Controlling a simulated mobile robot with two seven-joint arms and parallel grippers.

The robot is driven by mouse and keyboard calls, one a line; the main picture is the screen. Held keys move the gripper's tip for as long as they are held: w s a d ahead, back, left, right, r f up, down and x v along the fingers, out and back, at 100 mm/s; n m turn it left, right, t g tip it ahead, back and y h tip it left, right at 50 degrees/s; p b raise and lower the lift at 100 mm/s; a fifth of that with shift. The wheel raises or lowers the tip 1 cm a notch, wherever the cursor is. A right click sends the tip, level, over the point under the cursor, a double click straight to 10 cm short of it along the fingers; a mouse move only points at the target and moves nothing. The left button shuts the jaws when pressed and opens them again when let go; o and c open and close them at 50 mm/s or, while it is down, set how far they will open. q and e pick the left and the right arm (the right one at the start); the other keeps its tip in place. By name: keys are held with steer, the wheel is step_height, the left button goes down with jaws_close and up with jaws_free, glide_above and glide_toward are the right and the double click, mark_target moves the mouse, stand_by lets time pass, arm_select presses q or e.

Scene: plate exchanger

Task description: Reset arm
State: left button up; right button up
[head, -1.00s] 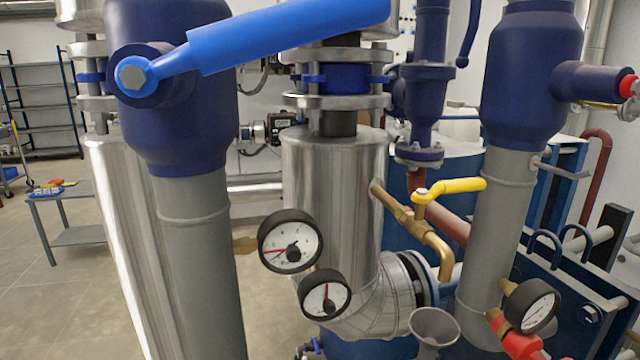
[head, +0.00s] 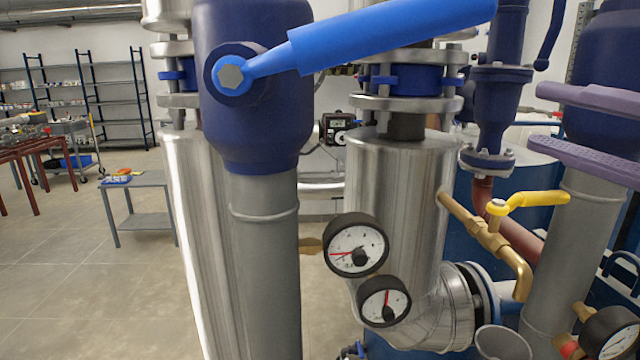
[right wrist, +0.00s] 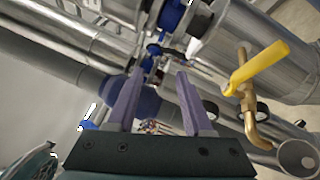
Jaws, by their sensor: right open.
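My right gripper (head: 545,118) shows at the right edge of the head view as two purple fingers. They are apart, with nothing between them. In the right wrist view the gripper (right wrist: 158,80) also has both fingers spread and empty, with pipework beyond them. In the head view the fingers appear in front of the grey and blue pipe on the right, above and right of the yellow valve handle (head: 537,201). I cannot tell how far they are from the pipe. The yellow handle also shows in the right wrist view (right wrist: 262,67). My left gripper is not in view.
A blue lever (head: 390,35) crosses the upper middle, in front of a steel pipe (head: 398,170). Two dial gauges, an upper (head: 356,245) and a lower (head: 384,301), sit below. A grey side table (head: 140,185) and shelves (head: 112,95) stand at left, with open floor around.

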steer(key=s+d+f+m+g+h, duration=0.2)
steer(key=s+d+f+m+h, duration=0.15)
steer(key=f+m+h, duration=0.3)
steer(key=s+d+f+m+g+h, duration=0.25)
steer(key=d+f+m+h, duration=0.2)
steer(key=f+m, duration=0.25)
steer(key=s+d+f+m+g+h, duration=0.2)
steer(key=s+f+m+g, duration=0.1)
steer(key=s, duration=0.5)
steer(key=s+d+f+m+g+h, duration=0.2)
steer(key=s+d+m+g+h, duration=0.15)
steer(key=s, duration=0.45)
steer(key=s+a+f+m+g+y, duration=0.1)
steer(key=a+f+m+y, duration=0.2)
steer(key=a, duration=0.5)
steer(key=s+a+f+m+g+y, duration=0.1)
steer(key=s+a+f+m+y, duration=0.2)
steer(key=a, duration=0.6)
step_height(320, 180, up, 30)
steer(key=w+p, duration=0.1)
steer(key=p, duration=2.8)
steer(key=shift+w, duration=0.2)
steer(key=shift+y, duration=0.25)
